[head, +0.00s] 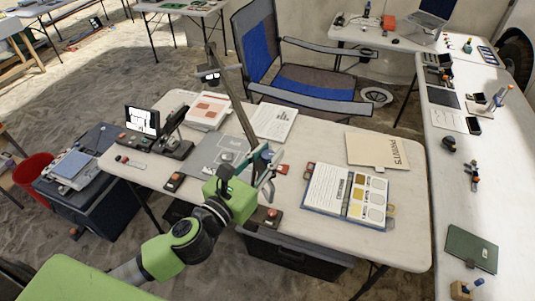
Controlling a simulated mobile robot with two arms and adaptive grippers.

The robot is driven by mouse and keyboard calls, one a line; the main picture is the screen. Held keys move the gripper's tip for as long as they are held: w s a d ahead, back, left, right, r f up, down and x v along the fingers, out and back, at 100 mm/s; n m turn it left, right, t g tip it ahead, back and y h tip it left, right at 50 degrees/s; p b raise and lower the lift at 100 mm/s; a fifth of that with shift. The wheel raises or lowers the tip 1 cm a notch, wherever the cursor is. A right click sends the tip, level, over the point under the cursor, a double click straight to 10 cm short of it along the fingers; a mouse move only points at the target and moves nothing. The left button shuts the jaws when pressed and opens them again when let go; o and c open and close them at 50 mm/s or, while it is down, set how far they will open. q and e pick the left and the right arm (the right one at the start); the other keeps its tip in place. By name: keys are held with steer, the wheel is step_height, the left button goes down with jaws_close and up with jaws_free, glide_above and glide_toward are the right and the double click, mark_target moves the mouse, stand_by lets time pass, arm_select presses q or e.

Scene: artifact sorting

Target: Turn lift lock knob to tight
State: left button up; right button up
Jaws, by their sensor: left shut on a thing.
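A stand with a slanting brown post (232,98) rises from the near table, with a dark head (209,76) near its upper part. My left arm, green and grey, reaches in from the lower left. My left gripper (266,163) is at the foot of the post, above the table's front half. It is shut on a small part there, which looks like the lift lock knob. The knob is mostly hidden by the gripper, so its turn position cannot be told. My right gripper is not in view.
A grey mat (215,150) lies by the post. An open binder (348,193) and a tan folder (377,150) lie to the right. A small screen device (142,121) stands left. A blue camp chair (300,77) is behind. A white table (470,190) runs along the right.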

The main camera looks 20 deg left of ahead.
arm_select(q)
steer(key=m+g+h, duration=0.1)
steer(key=h, duration=0.1)
steer(key=m+h, duration=0.2)
steer(key=shift+w+a+f+g, duration=0.1)
steer(key=shift+a+g, duration=0.05)
steer(key=shift+g, duration=0.25)
steer(key=shift+m+g+h+b, duration=0.5)
steer(key=shift+m+g+h, duration=0.25)
steer(key=shift+h, duration=0.45)
steer(key=m+g+h+b, duration=0.3)
steer(key=m+g+h, duration=0.2)
steer(key=g, duration=0.1)
steer(key=shift+b, duration=0.3)
steer(key=shift+m+g+h+b, duration=0.65)
steer(key=shift+m+g, duration=0.4)
steer(key=shift+g, duration=0.4)
steer(key=o, duration=1.1)
steer(key=shift+o, duration=0.2)
steer(key=shift+d, duration=0.25)
